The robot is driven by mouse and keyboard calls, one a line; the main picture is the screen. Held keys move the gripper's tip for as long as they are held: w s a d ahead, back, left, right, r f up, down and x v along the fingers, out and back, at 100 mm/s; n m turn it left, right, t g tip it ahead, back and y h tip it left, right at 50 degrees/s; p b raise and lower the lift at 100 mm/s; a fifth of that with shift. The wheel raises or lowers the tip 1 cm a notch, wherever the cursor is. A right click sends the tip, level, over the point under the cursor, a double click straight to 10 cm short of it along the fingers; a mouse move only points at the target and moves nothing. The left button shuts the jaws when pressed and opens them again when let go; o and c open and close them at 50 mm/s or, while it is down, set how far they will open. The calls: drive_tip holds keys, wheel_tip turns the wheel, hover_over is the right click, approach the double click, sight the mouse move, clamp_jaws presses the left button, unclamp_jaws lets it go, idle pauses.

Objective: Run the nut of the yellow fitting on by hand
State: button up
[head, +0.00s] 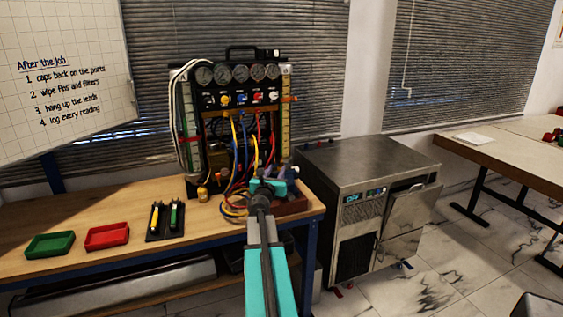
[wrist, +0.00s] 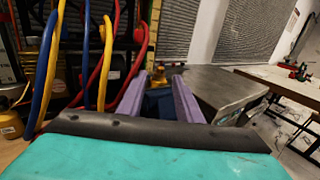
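My gripper (head: 280,170) is in front of the gauge rig (head: 196,150), low on its right side. In the wrist view its two purple fingers (wrist: 160,76) stand apart. A small yellow fitting (wrist: 158,77) shows between the fingertips, above a dark blue part (wrist: 158,102). I cannot tell whether it lies between the tips or just beyond them, and no finger clearly touches it. Its nut cannot be made out. Yellow hoses (wrist: 108,60) hang left of the fingers. In the head view my gripper hides the spot in front of it.
Blue and red hoses loop close to my gripper's left. A green tray (head: 50,253), a red tray (head: 107,244) and a black holder (head: 176,238) lie on the bench (head: 130,205). A metal cabinet (head: 370,165) stands close on the right.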

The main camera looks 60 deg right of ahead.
sight(281, 161)
drive_tip(key=shift+p+x, duration=0.65)
drive_tip(key=shift+x, duration=4.3)
clamp_jaws()
drive_tip(key=shift+a, duration=0.25)
drive_tip(key=shift+d, duration=0.25)
